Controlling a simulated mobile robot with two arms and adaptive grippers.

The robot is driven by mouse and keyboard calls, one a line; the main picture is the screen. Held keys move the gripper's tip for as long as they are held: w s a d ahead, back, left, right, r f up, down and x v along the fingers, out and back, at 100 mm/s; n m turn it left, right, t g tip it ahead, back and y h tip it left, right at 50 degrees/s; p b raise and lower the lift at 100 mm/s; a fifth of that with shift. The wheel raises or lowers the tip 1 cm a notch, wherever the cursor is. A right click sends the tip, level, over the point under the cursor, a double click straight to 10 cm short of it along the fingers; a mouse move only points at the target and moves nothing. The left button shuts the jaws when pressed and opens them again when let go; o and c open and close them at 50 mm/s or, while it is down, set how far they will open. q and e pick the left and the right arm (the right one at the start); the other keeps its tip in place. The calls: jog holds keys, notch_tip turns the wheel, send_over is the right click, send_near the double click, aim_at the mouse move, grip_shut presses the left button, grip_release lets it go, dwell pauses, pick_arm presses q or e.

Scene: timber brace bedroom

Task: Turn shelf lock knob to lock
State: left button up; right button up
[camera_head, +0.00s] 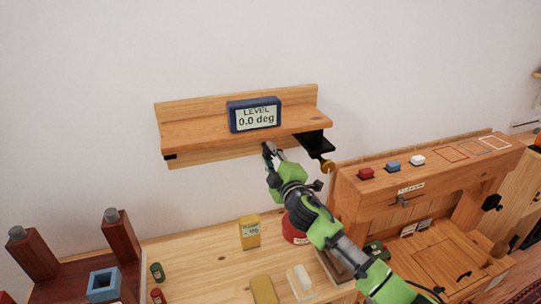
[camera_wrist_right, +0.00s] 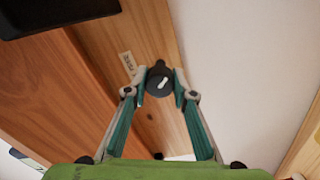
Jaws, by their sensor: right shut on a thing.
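The wooden shelf (camera_head: 200,134) is on the white wall, and a blue level display (camera_head: 254,114) on it reads "LEVEL 0.0 deg". My right gripper (camera_head: 269,151) reaches up under the shelf. In the right wrist view its two fingers (camera_wrist_right: 165,83) are shut on a dark round knob (camera_wrist_right: 158,76) with a white pointer mark. The pointer is tilted. A small label (camera_wrist_right: 127,64) is beside the knob; its text is too small to read. In the head view the gripper hides the knob. My left gripper is not in view.
A black bracket (camera_head: 315,143) with a brass knob (camera_head: 327,166) is at the shelf's right end. Below, a workbench (camera_head: 200,260) holds a yellow box (camera_head: 250,232) and other small items.

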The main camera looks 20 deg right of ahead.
jog(key=o, duration=1.1)
jog(key=shift+s+f, duration=0.1)
jog(key=shift+s, duration=0.5)
jog(key=s, duration=1.1)
jog(key=shift+d, duration=0.15)
jog(key=shift+w+f, duration=0.1)
